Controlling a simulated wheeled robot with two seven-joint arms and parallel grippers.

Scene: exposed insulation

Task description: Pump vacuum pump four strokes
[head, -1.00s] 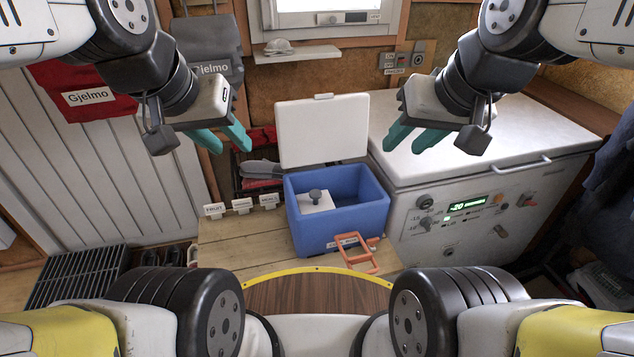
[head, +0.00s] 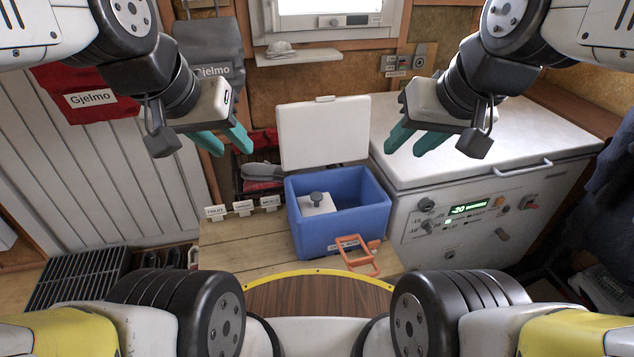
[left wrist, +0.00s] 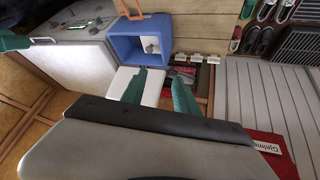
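A white block with a dark grey round knob (head: 316,196) on top sits inside the open blue cooler box (head: 318,238), towards its left side. It looks like the pump, but I cannot be sure. The knob and block also show small in the left wrist view (left wrist: 150,46). My left gripper (head: 222,143) is in the air left of and above the box, with its teal fingers apart and empty. My right gripper (head: 413,140) is in the air right of and above the box, over the freezer side, also open and empty.
The box's white lid (head: 323,133) stands raised behind it. An orange handle frame (head: 357,254) is at the box's front. A white freezer (head: 485,140) stands at the right. Small white labels (head: 243,207) line the wooden bench (head: 240,242) at left.

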